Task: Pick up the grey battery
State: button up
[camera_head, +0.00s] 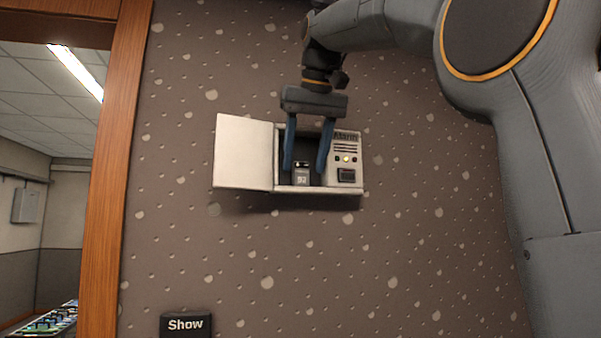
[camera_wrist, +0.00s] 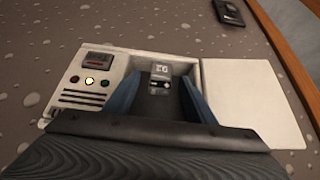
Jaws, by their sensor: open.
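The grey battery (camera_head: 301,176) stands in the open compartment of a white wall box (camera_head: 299,189). It has a pale label and its terminal end faces up in the head view. My gripper (camera_head: 304,166) is open, with one blue finger on either side of the compartment, around the battery's upper end. In the wrist view the battery (camera_wrist: 160,73) shows between and beyond the fingertips of my gripper (camera_wrist: 161,84). I cannot tell whether either finger touches it.
The box door (camera_head: 243,152) hangs open to the left. A panel (camera_head: 345,158) with lights and a dark switch fills the box's right side. A black "Show" block (camera_head: 185,324) sits low on the wall. A wooden frame (camera_head: 113,170) stands at left.

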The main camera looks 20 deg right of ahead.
aim_at(302, 168)
jog(key=shift+p+x, duration=0.3)
jog(key=shift+x, duration=1.2)
jog(key=shift+w+a, duration=0.1)
jog(key=shift+c, duration=0.3)
jog(key=c, duration=1.1)
jog(key=shift+r, duration=0.15)
